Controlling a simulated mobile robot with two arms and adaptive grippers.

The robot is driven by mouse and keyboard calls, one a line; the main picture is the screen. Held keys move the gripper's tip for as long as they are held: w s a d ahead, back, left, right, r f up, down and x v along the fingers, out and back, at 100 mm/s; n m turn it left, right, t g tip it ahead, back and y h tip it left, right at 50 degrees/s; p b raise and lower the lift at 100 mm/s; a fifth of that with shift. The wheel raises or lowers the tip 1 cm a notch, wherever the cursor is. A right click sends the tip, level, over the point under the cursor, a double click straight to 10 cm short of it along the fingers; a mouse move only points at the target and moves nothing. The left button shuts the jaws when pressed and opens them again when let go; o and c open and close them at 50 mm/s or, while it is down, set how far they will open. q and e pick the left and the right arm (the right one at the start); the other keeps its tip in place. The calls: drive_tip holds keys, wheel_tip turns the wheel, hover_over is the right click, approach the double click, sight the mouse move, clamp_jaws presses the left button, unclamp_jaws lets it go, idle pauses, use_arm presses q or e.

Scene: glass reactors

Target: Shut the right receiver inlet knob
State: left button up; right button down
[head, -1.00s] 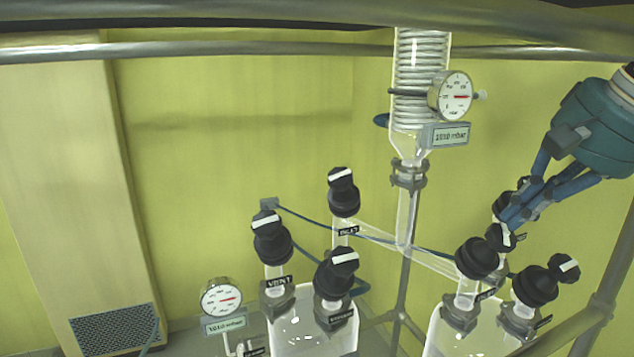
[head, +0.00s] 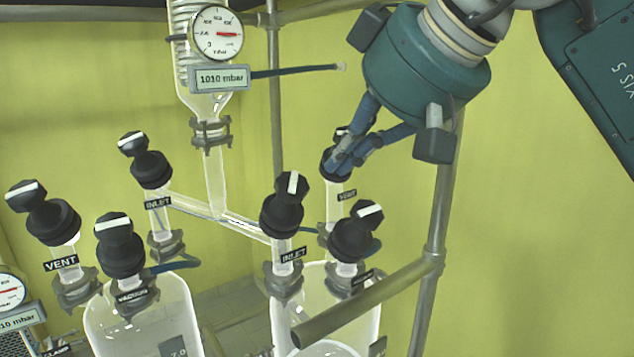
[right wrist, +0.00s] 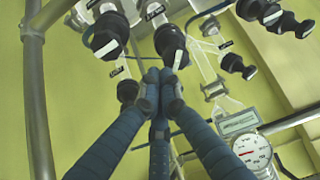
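The right receiver inlet knob (head: 283,205) is black with a white pointer line standing near upright in the head view. It sits above an INLET label on the right flask's neck. In the right wrist view this knob (right wrist: 172,45) appears just beyond the fingertips, with no visible contact. My right gripper (head: 350,160) reaches in from the upper right and overlaps the right vent knob (head: 330,163), partly hiding it. In the right wrist view my right gripper's fingertips (right wrist: 158,88) are drawn together with nothing visible between them. My left gripper is out of view.
The right vacuum-side knob (head: 357,231) stands close right of the inlet knob. The left receiver's knobs (head: 120,246) are to the left. A glass condenser with a gauge (head: 216,33) hangs behind. Metal frame bars (head: 365,300) cross front and right. Free room lies right of the upright.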

sight(290, 192)
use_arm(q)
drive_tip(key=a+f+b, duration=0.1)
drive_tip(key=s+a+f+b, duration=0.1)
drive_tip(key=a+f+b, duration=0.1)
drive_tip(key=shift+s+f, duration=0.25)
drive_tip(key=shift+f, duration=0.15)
use_arm(e)
drive_tip(key=s+f+x, duration=0.1)
drive_tip(key=x, duration=0.6)
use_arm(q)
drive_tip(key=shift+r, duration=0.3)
use_arm(e)
drive_tip(key=shift+a+r, duration=0.1)
drive_tip(key=shift+r, duration=0.1)
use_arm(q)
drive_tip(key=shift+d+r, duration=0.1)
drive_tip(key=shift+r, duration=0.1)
use_arm(e)
drive_tip(key=shift+s+a, duration=0.1)
drive_tip(key=shift+s, duration=0.15)
